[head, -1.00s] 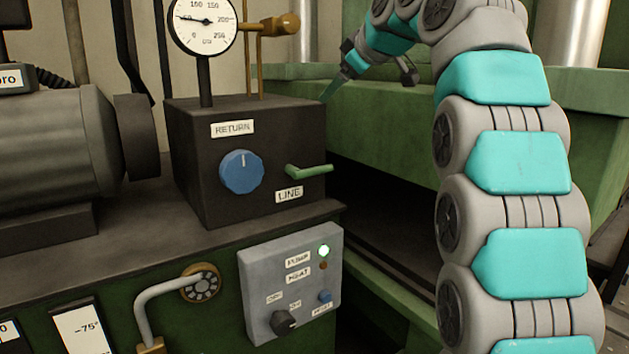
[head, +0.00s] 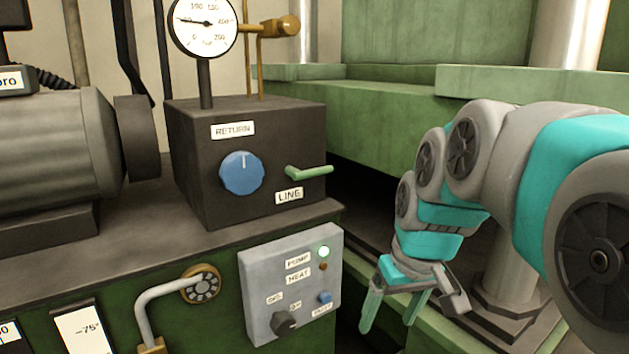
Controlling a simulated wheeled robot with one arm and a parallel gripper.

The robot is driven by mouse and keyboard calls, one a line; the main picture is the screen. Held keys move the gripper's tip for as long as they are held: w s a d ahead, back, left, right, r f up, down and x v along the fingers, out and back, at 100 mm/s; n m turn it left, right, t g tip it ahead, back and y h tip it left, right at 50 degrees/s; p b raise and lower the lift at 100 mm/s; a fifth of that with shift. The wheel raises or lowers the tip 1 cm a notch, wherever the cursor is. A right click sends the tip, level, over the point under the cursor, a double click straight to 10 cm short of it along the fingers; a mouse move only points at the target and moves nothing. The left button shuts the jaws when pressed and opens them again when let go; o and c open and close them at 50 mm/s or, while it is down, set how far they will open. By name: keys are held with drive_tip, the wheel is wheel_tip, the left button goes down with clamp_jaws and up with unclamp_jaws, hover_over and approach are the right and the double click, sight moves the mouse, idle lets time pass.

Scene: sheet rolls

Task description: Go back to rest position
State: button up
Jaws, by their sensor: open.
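My gripper (head: 394,308) hangs at the lower right of the head view, fingers pointing down. Its two teal fingers are apart and nothing shows between them. My arm (head: 450,215) curves in from the right edge. The gripper is to the right of the grey control panel (head: 253,283) and apart from it in the picture.
A dark valve block (head: 195,195) carries a blue RETURN knob (head: 241,173), a green LINE lever (head: 309,172) and a pressure gauge (head: 203,26). A motor (head: 55,150) stands left. Green machine beams (head: 390,125) lie behind my arm.

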drive_tip(key=s+d+f+m+g, duration=0.1)
drive_tip(key=s+f+g, duration=0.1)
drive_tip(key=s+f, duration=0.4)
drive_tip(key=s+d+f+m+g+h, duration=0.1)
drive_tip(key=s+f, duration=0.6)
drive_tip(key=s, duration=0.8)
drive_tip(key=shift+s+d+f+m+g, duration=0.2)
drive_tip(key=shift+d+m+g, duration=0.25)
drive_tip(key=shift+d, duration=0.2)
drive_tip(key=shift+w, duration=0.1)
